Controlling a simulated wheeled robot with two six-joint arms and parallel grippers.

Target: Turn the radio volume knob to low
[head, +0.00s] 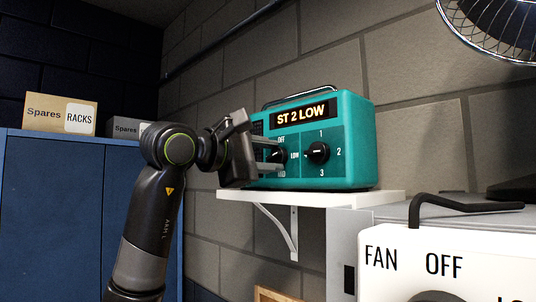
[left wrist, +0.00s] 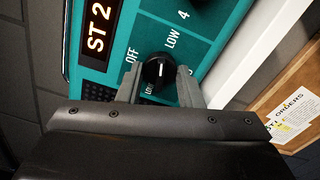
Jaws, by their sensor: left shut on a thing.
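The teal radio (head: 350,120) stands on a white wall shelf. Its lit display (head: 303,113) reads "ST 2 LOW". The volume knob (head: 277,157) is black, at the left of the radio's front, with OFF above it and LOW to its right; it also shows in the left wrist view (left wrist: 157,68) with a white pointer mark. My left gripper (head: 268,156) reaches in from the left and is shut on the volume knob, one finger on each side, as the left wrist view (left wrist: 160,90) shows. Its fingers partly hide the knob and lower label. My right gripper is not in view.
The station knob (head: 318,153) sits just right of the volume knob. The shelf (head: 370,197) is under the radio. A white fan control box (head: 470,265) and a wire fan (head: 495,25) are at the right. Boxes (head: 60,113) stand on a blue cabinet (head: 60,200) at left.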

